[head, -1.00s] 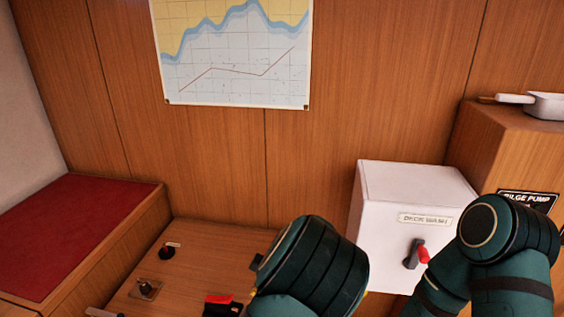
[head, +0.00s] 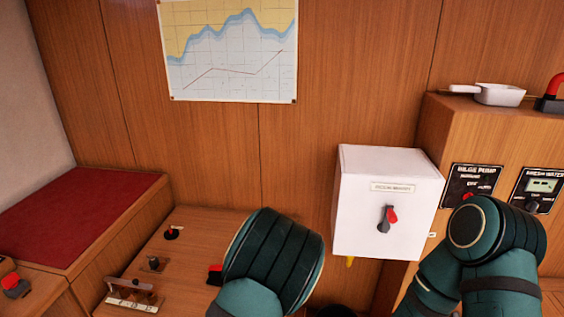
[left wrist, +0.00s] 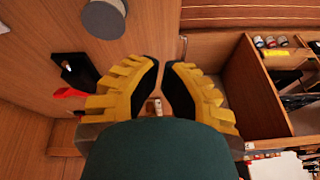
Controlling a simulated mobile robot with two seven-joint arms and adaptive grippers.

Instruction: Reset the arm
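My left arm (head: 270,260) shows at the lower middle of the head view, its gripper not clearly visible there. In the left wrist view my left gripper (left wrist: 161,66) has two yellow-backed, black-padded fingers with a narrow gap between their tips and nothing held. My right arm (head: 495,245) is bent at the lower right of the head view; its gripper is out of view. A white box (head: 365,180) with a red-and-black switch handle (head: 388,219) is on the wall between the arms.
A red-topped bench (head: 75,220) is at left. A wooden counter (head: 200,225) with knobs lies beside my left arm. A white pan (head: 499,95) rests on the right cabinet, above the bilge pump panel (head: 470,184). A shelf (left wrist: 255,85) stands right in the left wrist view.

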